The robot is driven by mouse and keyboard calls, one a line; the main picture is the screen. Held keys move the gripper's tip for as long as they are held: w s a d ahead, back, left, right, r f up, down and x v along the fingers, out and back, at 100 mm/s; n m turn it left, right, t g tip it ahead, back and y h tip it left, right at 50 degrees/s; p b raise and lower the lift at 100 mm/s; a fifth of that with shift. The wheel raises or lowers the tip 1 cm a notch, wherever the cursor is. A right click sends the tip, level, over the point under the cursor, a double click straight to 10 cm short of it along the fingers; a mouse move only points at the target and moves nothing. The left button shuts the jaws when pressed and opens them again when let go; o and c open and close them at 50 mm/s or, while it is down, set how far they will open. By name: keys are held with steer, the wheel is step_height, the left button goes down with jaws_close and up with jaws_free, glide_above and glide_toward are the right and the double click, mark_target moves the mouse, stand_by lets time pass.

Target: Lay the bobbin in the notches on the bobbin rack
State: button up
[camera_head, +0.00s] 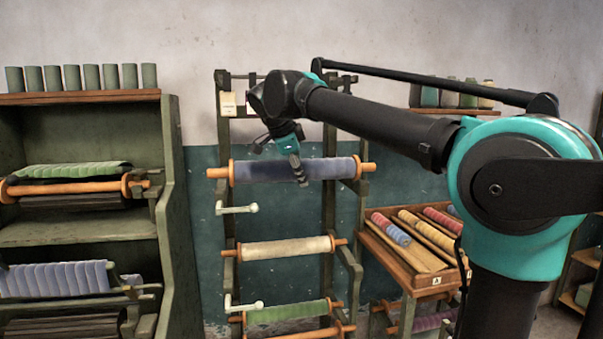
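A blue-purple bobbin (262,171) with orange wooden ends lies level across the upper part of the tall green bobbin rack (329,220) in the middle. My gripper (285,163) points down at this bobbin from above. One dark ribbed finger overlaps the bobbin's front, right of its middle. Whether the fingers grip it or only stand in front of it I cannot tell. The bobbin's ends show near both uprights, but whether they rest in notches is unclear. A cream bobbin (285,248) and a green bobbin (288,313) lie lower on the rack.
White pegs (237,209) stick out from the rack's left side. A green shelf unit (176,220) with more bobbins stands at left. A wooden tray (404,258) of coloured spools stands at right. My arm covers much of the upper right.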

steer(key=shift+w+a+f, duration=0.15)
steer(key=shift+w+a, duration=0.1)
steer(key=shift+w, duration=0.7)
steer(key=shift+w+a+f, duration=0.15)
steer(key=shift+w+a, duration=0.1)
steer(key=shift+w, duration=0.65)
steer(key=shift+w+a+f, duration=0.15)
steer(key=shift+w+a, duration=0.1)
steer(key=shift+w, duration=0.7)
steer(key=shift+f, duration=1.85)
steer(key=o, duration=1.7)
steer(key=shift+c, duration=0.2)
steer(key=v, duration=1.2)
steer(key=shift+a, duration=0.1)
